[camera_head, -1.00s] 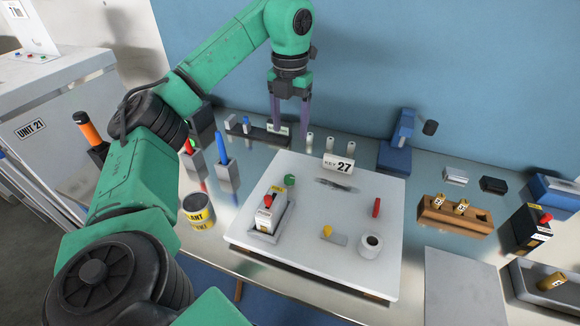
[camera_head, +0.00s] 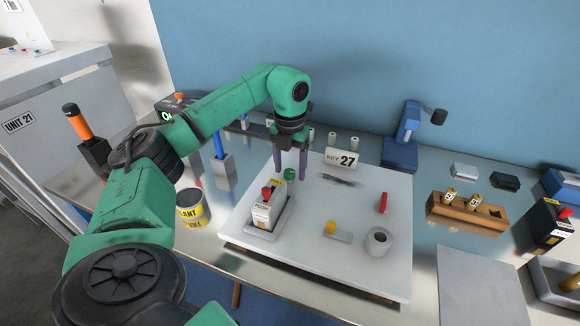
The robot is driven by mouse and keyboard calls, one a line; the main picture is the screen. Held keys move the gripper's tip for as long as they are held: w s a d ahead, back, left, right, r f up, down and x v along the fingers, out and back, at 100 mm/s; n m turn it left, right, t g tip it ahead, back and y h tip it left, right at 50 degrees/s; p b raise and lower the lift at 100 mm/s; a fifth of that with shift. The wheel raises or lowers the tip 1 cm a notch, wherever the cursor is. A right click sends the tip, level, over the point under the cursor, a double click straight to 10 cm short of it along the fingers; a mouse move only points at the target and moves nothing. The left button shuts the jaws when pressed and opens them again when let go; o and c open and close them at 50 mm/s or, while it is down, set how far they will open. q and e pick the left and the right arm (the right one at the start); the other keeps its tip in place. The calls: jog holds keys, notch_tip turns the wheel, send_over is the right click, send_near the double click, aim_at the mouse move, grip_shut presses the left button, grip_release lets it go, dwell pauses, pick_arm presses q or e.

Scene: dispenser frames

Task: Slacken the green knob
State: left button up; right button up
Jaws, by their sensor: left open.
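The green knob (camera_head: 290,174) is a small upright cylinder on the white board (camera_head: 330,262), near its back left. My left gripper (camera_head: 290,178) comes down from above with its two purple fingers pointing at the board. The fingers are apart, and in the picture the green knob shows between their tips. I cannot tell whether they touch it or how far above the board they are. My right gripper is not in view.
A dispenser with a red top (camera_head: 263,212) stands in a tray left of the knob. A KEY 27 sign (camera_head: 342,160) stands behind. A red lever (camera_head: 383,202), a yellow knob (camera_head: 331,227) and a white ring (camera_head: 378,241) are on the board's right side.

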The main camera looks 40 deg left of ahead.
pick_arm(q)
grip_shut()
jog(key=m+p, duration=0.2)
jog(key=m, duration=0.1)
jog(key=shift+r+m, duration=0.1)
jog(key=shift+m, duration=0.2)
jog(key=m+p, duration=0.1)
jog(key=m, duration=0.4)
jog(key=shift+d, duration=0.1)
jog(key=m+p, duration=0.1)
jog(key=m, duration=0.4)
jog(key=shift+d+m, duration=0.1)
jog(key=shift+m, duration=0.3)
jog(key=m, duration=0.5)
jog(key=shift+m, duration=0.4)
